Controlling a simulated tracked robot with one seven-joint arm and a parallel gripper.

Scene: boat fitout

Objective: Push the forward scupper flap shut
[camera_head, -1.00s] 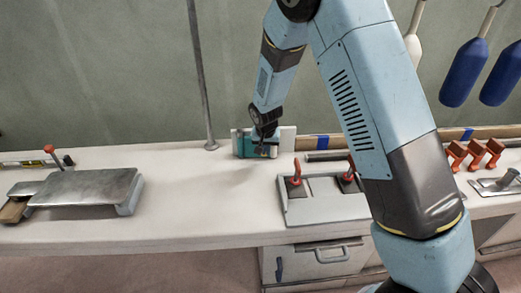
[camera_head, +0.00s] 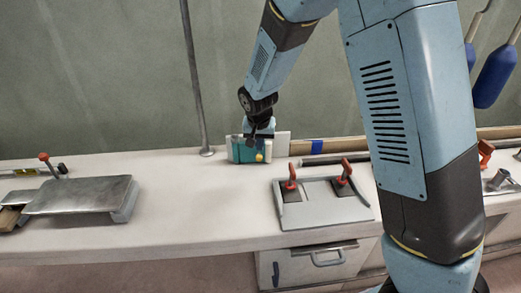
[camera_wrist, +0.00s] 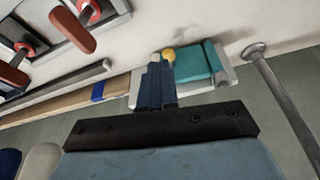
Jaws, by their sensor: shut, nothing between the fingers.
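A teal flap (camera_head: 240,153) with a yellow knob (camera_head: 260,157) stands at the back of the counter, in front of a pale plate (camera_head: 283,144) against the wall. How far it is open is hard to tell. My gripper (camera_head: 252,139) is shut and empty, just above the flap's top edge in the head view. In the wrist view, my closed fingers (camera_wrist: 156,78) overlap the left end of the teal flap (camera_wrist: 200,62), beside the yellow knob (camera_wrist: 168,55). I cannot tell whether they touch.
A metal post (camera_head: 207,152) rises just left of the flap. A grey panel with red-handled clamps (camera_head: 320,212) lies front right. A metal plate on a block (camera_head: 78,195) is at left. The counter (camera_head: 195,210) between them is clear.

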